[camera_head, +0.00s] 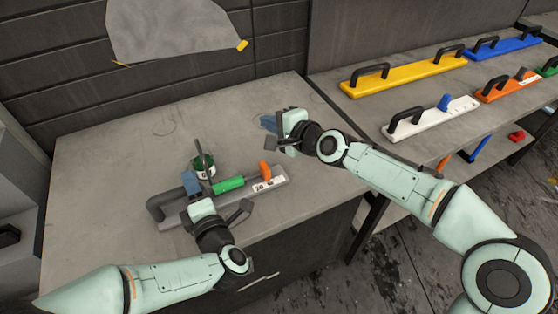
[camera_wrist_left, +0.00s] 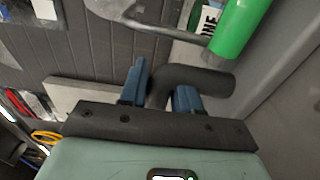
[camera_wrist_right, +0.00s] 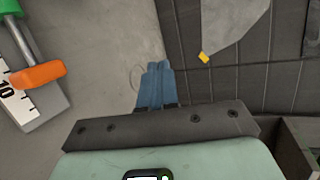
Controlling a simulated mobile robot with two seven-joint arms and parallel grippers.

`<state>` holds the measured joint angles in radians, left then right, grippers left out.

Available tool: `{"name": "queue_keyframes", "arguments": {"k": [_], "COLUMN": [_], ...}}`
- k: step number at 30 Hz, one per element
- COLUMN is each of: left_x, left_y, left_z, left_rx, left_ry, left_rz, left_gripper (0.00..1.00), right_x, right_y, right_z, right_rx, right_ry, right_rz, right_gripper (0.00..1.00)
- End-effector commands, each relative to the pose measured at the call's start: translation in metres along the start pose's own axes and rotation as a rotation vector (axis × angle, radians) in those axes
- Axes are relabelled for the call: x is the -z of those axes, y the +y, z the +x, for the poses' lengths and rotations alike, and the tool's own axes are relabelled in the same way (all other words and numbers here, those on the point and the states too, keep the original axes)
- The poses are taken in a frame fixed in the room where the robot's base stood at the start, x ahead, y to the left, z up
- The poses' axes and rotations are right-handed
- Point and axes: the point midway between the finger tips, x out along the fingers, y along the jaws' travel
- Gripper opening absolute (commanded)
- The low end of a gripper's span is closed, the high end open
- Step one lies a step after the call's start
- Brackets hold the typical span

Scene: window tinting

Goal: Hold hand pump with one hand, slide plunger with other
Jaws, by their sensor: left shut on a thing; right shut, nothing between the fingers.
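The hand pump lies on the workbench in the head view. It has a pale base (camera_head: 275,184), a dark bent handle (camera_head: 158,207) at its left end, a green barrel (camera_head: 229,184) and an orange knob (camera_head: 265,170) on the plunger rod. My left gripper (camera_head: 191,184) is shut on the dark handle, which shows between its blue fingers in the left wrist view (camera_wrist_left: 163,88). My right gripper (camera_head: 269,122) is shut and empty, behind the pump and apart from it. The orange knob also shows at the left of the right wrist view (camera_wrist_right: 38,75).
A grey sheet (camera_head: 170,30) hangs on the back wall. At right, a shelf holds yellow (camera_head: 405,72), white (camera_head: 430,118), orange and blue handled tools. The bench's back left is clear.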

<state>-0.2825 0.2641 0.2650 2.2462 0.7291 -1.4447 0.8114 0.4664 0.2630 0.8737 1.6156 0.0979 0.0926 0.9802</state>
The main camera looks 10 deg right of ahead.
Motion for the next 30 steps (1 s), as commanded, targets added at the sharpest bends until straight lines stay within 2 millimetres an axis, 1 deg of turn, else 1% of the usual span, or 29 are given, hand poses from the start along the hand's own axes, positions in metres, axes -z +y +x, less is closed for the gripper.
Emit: {"name": "queue_keyframes", "arguments": {"k": [1,4,8,12,18,21,24,27,30], "left_x": [0.0,0.0,0.0,0.0,0.0,0.0,0.0,0.0,0.0], "left_y": [0.002,0.002,0.002,0.002,0.002,0.002,0.002,0.002,0.002], "left_z": [0.0,0.0,0.0,0.0,0.0,0.0,0.0,0.0,0.0], "left_rx": [-0.005,-0.005,-0.005,-0.005,-0.005,-0.005,-0.005,-0.005,-0.005], "left_ry": [0.0,0.0,0.0,0.0,0.0,0.0,0.0,0.0,0.0], "left_rz": [-0.003,-0.003,-0.004,-0.004,-0.004,-0.004,-0.004,-0.004,-0.004], "left_gripper": [0.0,0.0,0.0,0.0,0.0,0.0,0.0,0.0,0.0], "right_x": [0.004,0.013,0.024,0.037,0.051,0.056,0.058,0.058,0.056], "right_y": [-0.002,0.0,0.005,0.012,0.021,0.024,0.026,0.029,0.035], "right_z": [-0.001,-0.005,-0.018,-0.04,-0.077,-0.092,-0.101,-0.104,-0.099], "right_rx": [-0.038,-0.125,-0.226,-0.319,-0.399,-0.418,-0.426,-0.429,-0.431], "right_ry": [-0.025,-0.093,-0.201,-0.345,-0.556,-0.636,-0.69,-0.718,-0.726], "right_rz": [-0.09,-0.285,-0.535,-0.792,-1.077,-1.165,-1.217,-1.24,-1.245], "right_gripper": [0.0,0.0,0.0,0.0,0.0,0.0,0.0,0.0,0.0]}}
